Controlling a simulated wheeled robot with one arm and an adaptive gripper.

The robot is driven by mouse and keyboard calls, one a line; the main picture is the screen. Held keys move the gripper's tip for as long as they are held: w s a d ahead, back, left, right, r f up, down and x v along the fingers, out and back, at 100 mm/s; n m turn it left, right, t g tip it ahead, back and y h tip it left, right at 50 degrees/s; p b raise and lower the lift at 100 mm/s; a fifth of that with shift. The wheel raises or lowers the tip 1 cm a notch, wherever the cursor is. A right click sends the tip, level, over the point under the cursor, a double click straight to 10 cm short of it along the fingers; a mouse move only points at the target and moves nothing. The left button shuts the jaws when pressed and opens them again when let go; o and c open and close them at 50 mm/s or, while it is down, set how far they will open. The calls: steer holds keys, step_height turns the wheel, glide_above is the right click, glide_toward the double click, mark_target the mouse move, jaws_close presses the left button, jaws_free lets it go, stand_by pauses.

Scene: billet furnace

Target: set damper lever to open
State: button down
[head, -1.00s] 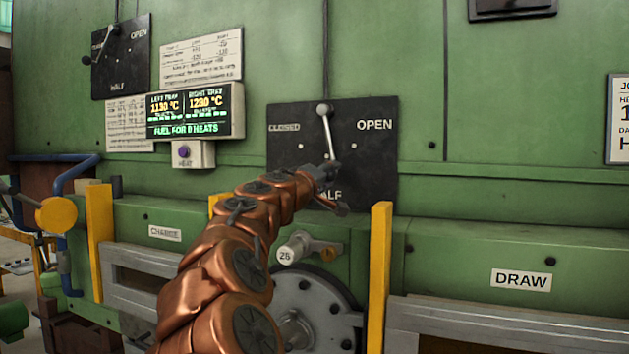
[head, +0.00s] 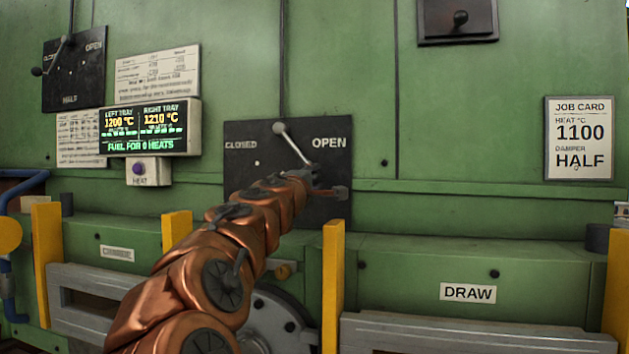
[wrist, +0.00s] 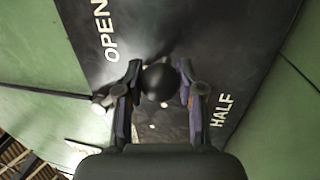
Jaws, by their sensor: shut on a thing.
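The damper plate (head: 245,172) is black, with CLOSED at left and OPEN at right in the head view; its HALF mark is hidden there by my arm. The damper lever (head: 295,147) runs from a pale ball at upper left down toward the lower right. Its handle end is hidden by my gripper (head: 330,190), which is at the plate's lower right, below OPEN. In the wrist view my gripper (wrist: 160,74) is shut on the lever's black knob (wrist: 160,84), one finger on each side. The knob lies between the HALF and OPEN marks.
A smaller lever plate (head: 75,75) is at upper left. A display (head: 150,128) with a HEAT button box (head: 149,171) hangs left of the damper plate. The job card (head: 578,140) reads heat 1100, damper HALF. Yellow posts (head: 333,280) stand below the plate.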

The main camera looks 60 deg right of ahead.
steer(key=shift+s+r, duration=0.1)
steer(key=shift+r, duration=0.15)
steer(key=c, duration=0.7)
jaws_free()
steer(key=shift+f, duration=0.1)
steer(key=shift+a, duration=0.1)
steer(key=shift+v, duration=5.95)
